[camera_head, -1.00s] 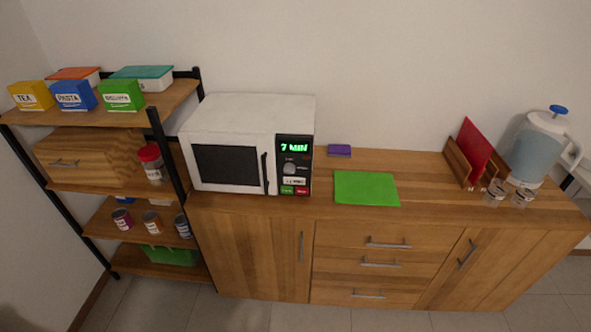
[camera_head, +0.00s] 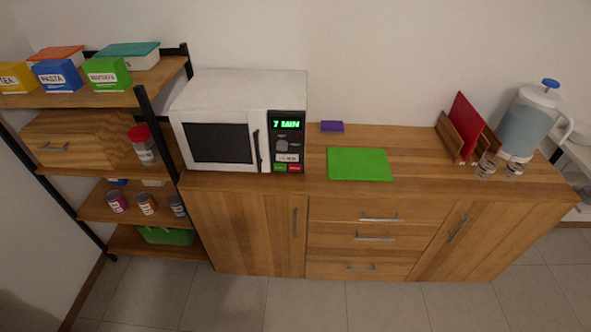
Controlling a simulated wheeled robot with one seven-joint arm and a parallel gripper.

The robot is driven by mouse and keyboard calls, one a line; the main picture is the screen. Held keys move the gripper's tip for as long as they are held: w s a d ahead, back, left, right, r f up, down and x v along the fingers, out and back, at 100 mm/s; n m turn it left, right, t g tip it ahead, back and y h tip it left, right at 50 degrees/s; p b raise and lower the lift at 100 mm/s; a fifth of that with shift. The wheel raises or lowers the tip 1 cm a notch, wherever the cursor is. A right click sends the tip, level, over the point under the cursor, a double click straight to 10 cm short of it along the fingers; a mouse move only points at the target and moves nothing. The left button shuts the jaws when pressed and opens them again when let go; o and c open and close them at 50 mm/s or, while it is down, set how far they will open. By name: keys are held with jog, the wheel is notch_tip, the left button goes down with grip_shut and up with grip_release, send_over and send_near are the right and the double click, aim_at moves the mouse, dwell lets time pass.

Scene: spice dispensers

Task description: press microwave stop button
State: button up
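A white microwave (camera_head: 240,88) stands on the left end of the wooden cabinet, its dark door shut. Its black control panel (camera_head: 288,143) is on the right of its front, with a green lit display (camera_head: 286,125) that seems to read 7 MIN. Below the display are a knob and a pale label. At the panel's bottom are a green button (camera_head: 280,168) on the left and a red button (camera_head: 295,168) on the right. The lettering on both is too small to read now. My gripper is not in view.
The wooden cabinet (camera_head: 420,150) holds a green mat (camera_head: 359,164), a purple sponge-like block (camera_head: 332,127), a red board in a rack (camera_head: 465,125), two small jars and a water jug (camera_head: 522,125). A shelf unit (camera_head: 160,75) stands close left. The tiled floor in front (camera_head: 300,300) is clear.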

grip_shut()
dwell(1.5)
